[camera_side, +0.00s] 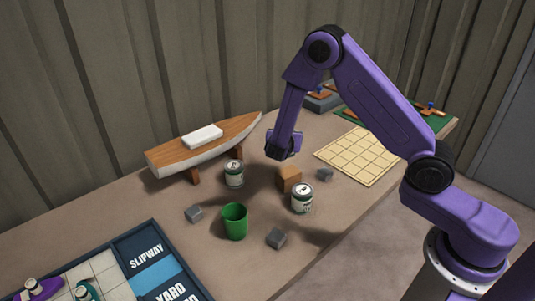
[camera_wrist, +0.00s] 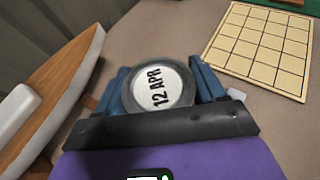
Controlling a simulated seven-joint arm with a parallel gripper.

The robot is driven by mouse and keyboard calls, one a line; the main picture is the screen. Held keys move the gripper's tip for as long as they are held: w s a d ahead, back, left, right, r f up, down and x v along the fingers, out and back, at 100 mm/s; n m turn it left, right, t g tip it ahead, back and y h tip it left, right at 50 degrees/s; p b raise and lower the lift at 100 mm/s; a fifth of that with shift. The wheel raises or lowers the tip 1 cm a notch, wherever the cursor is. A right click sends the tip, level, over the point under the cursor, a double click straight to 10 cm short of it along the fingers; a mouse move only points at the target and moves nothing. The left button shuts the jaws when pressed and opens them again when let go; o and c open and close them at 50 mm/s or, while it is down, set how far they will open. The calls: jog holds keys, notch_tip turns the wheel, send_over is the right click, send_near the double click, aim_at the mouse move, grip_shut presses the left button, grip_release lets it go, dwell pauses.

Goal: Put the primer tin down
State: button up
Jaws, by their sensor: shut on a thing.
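A round tin (camera_wrist: 160,86) with a grey rim and a pale lid marked "12 APR" sits between the blue fingers of my gripper in the wrist view. My gripper (camera_side: 283,147) is shut on it. In the side view my gripper hangs over the table between the model boat and the gridded mat, and the tin in it is hidden. How far the tin's base is from the table does not show. Two other tins with pale lids stand on the table: one by the boat (camera_side: 234,174) and one nearer the front (camera_side: 302,198).
A model boat (camera_side: 212,146) stands behind left. A brown block (camera_side: 290,178), grey cubes (camera_side: 325,174) (camera_side: 194,213) (camera_side: 276,238) and a green cup (camera_side: 235,221) crowd the middle. A gridded mat (camera_side: 358,155) looks bare at the right. A lettered board (camera_side: 145,252) lies front left.

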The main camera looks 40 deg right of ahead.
jog(key=w+f, duration=0.2)
jog(key=w, duration=0.1)
jog(key=w+f, duration=0.2)
jog(key=w, duration=0.1)
jog(key=w+f, duration=0.3)
jog(key=shift+d, duration=0.4)
jog(key=shift+w+f, duration=0.5)
jog(key=shift+f, duration=1.6)
jog(key=shift+f, duration=0.1)
jog(key=o, duration=1.3)
